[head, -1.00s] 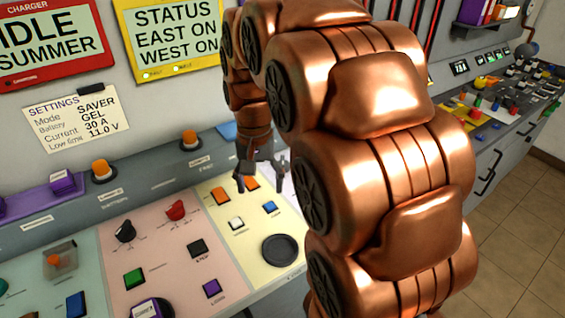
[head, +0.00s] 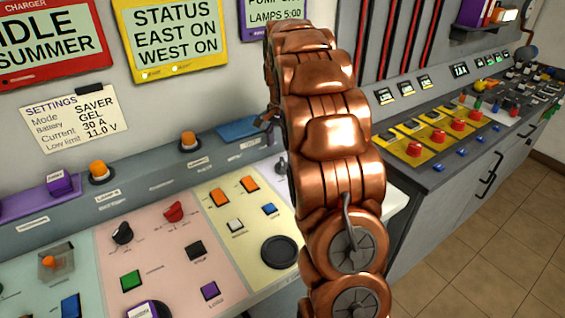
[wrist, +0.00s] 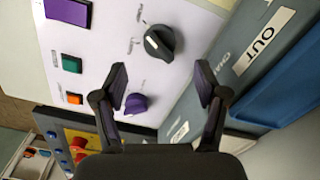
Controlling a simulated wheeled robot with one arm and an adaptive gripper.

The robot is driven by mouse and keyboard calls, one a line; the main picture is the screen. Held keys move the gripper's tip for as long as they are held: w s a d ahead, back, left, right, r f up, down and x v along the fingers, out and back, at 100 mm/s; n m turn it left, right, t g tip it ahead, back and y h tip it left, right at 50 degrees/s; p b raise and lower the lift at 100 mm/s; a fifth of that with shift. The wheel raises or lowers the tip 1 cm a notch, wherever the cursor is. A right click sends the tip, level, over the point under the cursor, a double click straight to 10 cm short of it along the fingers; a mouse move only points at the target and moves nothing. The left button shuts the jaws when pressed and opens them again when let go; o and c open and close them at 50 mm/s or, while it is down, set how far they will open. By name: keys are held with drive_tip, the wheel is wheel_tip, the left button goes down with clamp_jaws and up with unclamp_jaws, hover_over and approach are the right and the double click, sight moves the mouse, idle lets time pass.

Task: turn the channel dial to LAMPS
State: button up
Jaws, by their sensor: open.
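In the wrist view, a black dial (wrist: 159,40) with a white pointer mark stands on a white panel, with small labels around it too blurred to read surely. A smaller purple dial (wrist: 136,103) sits below it. I cannot tell surely from the lettering which is the channel dial. My gripper (wrist: 162,84) is open and empty; its fingertips stand apart over the panel, the black dial just beyond them and the purple dial near the left finger. In the head view, my arm hides most of the gripper; a dark knob (head: 281,166) shows beside the arm.
A purple button (wrist: 68,10), a green button (wrist: 72,64) and an orange button (wrist: 74,98) are on the same panel. A raised grey ledge with an OUT label (wrist: 265,40) and a blue tray (wrist: 285,85) lie at the right. A yellow panel with red knobs (head: 414,149) stands farther right.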

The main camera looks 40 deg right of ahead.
sight(282, 161)
drive_tip(key=shift+f+p, duration=0.75)
drive_tip(key=shift+f, duration=2.65)
drive_tip(key=c, duration=1.1)
drive_tip(key=shift+c, duration=0.2)
